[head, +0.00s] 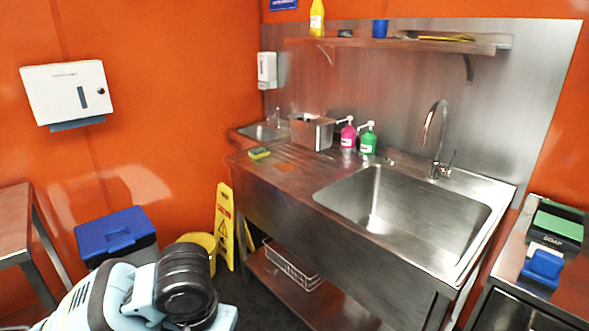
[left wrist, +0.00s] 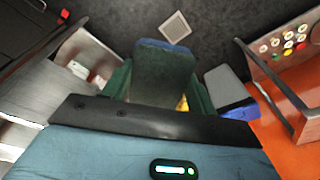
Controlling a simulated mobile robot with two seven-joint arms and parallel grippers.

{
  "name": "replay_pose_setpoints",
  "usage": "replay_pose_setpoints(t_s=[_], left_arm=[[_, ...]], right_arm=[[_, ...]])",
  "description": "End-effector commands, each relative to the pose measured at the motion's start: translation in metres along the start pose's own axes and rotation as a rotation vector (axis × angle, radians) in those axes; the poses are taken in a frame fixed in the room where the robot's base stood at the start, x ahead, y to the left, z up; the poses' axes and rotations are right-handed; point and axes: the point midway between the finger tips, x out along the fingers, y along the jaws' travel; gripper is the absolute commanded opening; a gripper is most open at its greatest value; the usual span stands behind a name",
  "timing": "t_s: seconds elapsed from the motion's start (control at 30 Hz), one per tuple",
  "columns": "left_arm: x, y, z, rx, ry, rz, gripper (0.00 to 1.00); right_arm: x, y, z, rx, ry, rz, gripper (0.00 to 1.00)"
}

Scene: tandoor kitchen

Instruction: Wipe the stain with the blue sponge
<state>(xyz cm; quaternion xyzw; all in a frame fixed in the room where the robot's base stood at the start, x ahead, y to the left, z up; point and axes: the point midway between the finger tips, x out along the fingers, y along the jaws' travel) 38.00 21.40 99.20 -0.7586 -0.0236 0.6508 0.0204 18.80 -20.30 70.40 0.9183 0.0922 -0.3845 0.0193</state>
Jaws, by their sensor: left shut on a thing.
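An orange-brown stain (head: 286,167) lies on the ribbed steel drainboard (head: 262,174), left of the sink basin. My left gripper (left wrist: 160,88) is shut on a sponge (left wrist: 164,72) with a dark green face and a blue edge, in the left wrist view. The sponge is over the dark floor in that view, away from the drainboard. In the head view my left arm is at the lower left, and its gripper and the sponge are out of sight. My right gripper is in neither view.
A yellow-green sponge (head: 259,153) lies left of the stain. A steel container (head: 312,132), pink bottle (head: 348,135) and green bottle (head: 368,141) stand behind. The basin (head: 400,200) is at right. A yellow floor sign (head: 224,225) and blue-lidded bin (head: 115,235) stand left.

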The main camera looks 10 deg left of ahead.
Motion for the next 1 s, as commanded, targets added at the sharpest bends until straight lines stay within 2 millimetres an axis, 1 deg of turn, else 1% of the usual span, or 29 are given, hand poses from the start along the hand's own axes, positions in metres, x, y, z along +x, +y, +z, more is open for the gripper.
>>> replay_pose_setpoints(t_s=[0.17, 0.27, 0.37, 0.5, 0.6, 0.7, 0.83, 1.0], left_arm=[[0.0, 0.0, 0.0, 0.0, 0.0, 0.0, 0.39], [0.007, 0.001, 0.002, -0.003, -0.004, 0.002, 0.39], [0.029, 0.003, 0.009, -0.009, -0.012, 0.008, 0.39], [0.072, 0.007, 0.025, -0.016, -0.016, 0.012, 0.39], [0.101, 0.008, 0.039, -0.015, -0.014, 0.01, 0.39], [0.122, 0.009, 0.051, -0.009, -0.009, 0.005, 0.39], [0.137, 0.009, 0.06, -0.002, -0.003, 0.001, 0.39], [0.141, 0.009, 0.062, 0.0, 0.001, 0.0, 0.39]], right_arm=[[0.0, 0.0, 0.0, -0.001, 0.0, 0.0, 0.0], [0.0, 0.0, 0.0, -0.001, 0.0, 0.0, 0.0], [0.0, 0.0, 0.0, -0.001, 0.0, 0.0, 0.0], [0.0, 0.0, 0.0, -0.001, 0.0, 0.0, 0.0], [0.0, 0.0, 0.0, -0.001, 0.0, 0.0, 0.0], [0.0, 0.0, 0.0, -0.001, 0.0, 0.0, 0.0], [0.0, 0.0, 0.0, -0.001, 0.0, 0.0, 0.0], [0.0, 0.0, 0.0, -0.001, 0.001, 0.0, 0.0]])
